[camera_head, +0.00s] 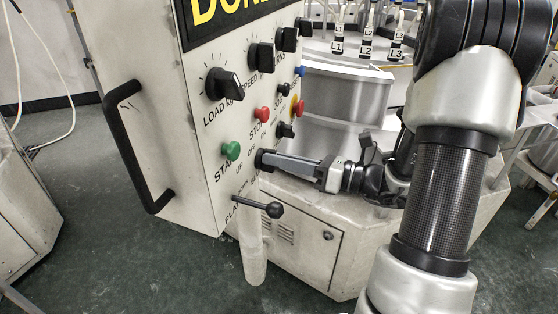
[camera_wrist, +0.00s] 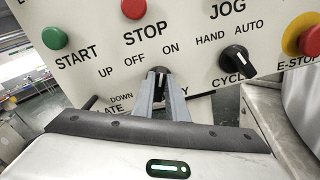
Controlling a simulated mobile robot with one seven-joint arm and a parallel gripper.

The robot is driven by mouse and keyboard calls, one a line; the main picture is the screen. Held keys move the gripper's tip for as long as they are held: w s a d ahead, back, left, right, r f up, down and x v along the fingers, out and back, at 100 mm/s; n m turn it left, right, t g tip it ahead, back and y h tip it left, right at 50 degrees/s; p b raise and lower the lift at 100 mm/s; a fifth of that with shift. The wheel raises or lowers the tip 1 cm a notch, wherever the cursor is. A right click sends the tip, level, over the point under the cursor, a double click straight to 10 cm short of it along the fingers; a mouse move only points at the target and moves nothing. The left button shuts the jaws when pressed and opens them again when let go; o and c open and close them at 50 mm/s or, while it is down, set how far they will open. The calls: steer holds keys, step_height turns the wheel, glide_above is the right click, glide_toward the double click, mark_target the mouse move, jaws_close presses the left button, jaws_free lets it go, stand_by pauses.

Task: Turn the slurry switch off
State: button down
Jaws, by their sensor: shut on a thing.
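The slurry switch (camera_wrist: 160,72) is a small dark rotary knob low on the white panel, below the OFF and ON marks in the wrist view. Its lower label is mostly hidden behind my fingers; only a final Y shows. My gripper (camera_wrist: 162,92) reaches up to the knob with its two grey fingers close together, shut on it. In the head view my gripper (camera_head: 272,160) comes from the right and its tips meet the knob at the panel's lower right. The fingers cover much of the knob, and I cannot tell which mark it points to.
The green START button (camera_head: 231,150), red STOP button (camera_head: 262,114) and cycle HAND/AUTO knob (camera_wrist: 237,60) are close by. A yellow-red E-stop (camera_wrist: 309,40) is at right. A black plate lever (camera_head: 272,210) juts out below. A black handle (camera_head: 135,148) is on the panel's left side.

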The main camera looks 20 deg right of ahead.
steer(key=n+b, duration=0.2)
steer(key=n, duration=0.1)
steer(key=n+b, duration=0.3)
steer(key=n, duration=0.1)
steer(key=n+b, duration=0.3)
steer(key=shift+s+a+f+n, duration=0.1)
steer(key=shift+s+a+n, duration=0.1)
steer(key=shift+s+n, duration=0.15)
steer(key=shift+n, duration=0.25)
steer(key=c, duration=1.8)
jaws_free()
steer(key=shift+o, duration=0.2)
steer(key=shift+d, duration=0.1)
